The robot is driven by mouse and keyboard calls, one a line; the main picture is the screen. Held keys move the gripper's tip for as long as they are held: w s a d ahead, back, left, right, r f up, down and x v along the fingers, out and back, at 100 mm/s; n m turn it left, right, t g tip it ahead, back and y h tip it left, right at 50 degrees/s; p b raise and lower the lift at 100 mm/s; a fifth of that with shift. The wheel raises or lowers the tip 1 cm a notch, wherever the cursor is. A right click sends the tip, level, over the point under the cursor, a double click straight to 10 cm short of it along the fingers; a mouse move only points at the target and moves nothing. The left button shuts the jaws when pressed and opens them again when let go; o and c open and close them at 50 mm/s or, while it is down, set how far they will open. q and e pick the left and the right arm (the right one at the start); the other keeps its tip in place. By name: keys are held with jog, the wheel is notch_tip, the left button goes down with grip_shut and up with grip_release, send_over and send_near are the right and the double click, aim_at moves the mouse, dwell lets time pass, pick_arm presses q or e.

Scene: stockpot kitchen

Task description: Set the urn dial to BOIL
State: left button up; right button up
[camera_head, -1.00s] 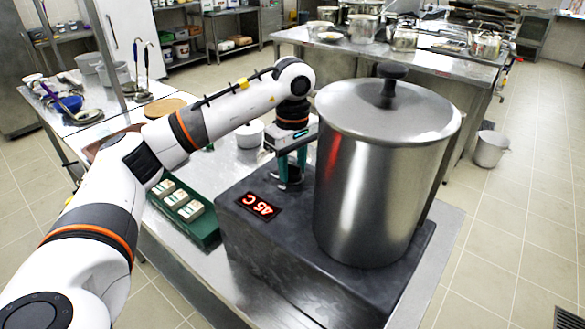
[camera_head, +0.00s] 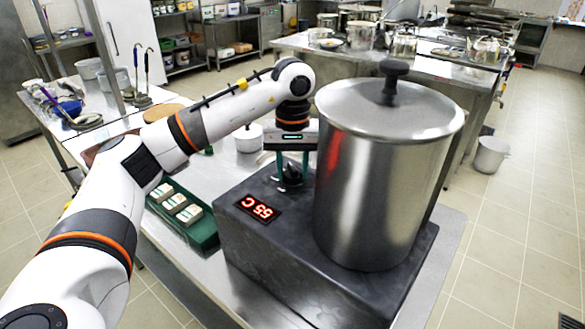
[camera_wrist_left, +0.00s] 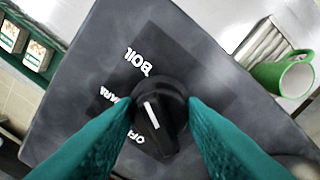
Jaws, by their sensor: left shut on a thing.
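The urn (camera_head: 385,170) is a tall steel pot with a lid on a dark base (camera_head: 290,255). The base's red display (camera_head: 257,209) reads 55 C. The black dial (camera_head: 291,174) is on the base's top, left of the pot. My left gripper (camera_head: 292,172) comes down over it, shut on the dial with one teal finger on each side. In the left wrist view, the dial (camera_wrist_left: 157,120) is between the fingers. Its white pointer line aims up and slightly left, roughly toward the BOIL label (camera_wrist_left: 138,62). The WARM label (camera_wrist_left: 115,97) and OFF label (camera_wrist_left: 137,138) are partly covered.
A green tray (camera_head: 205,234) with small boxes is left of the base. A white pot (camera_head: 249,139) stands behind the base. A green mug (camera_wrist_left: 283,75) shows in the left wrist view. A bucket (camera_head: 490,154) is on the floor at right.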

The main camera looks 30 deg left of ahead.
aim_at(292, 167)
dwell(0.3)
pick_arm(q)
jog(key=o, duration=1)
jog(key=shift+r, duration=0.1)
jog(key=shift+r, duration=0.25)
notch_tip(292, 167, up, 11)
jog(key=shift+r+p, duration=0.2)
jog(key=shift+p, duration=0.55)
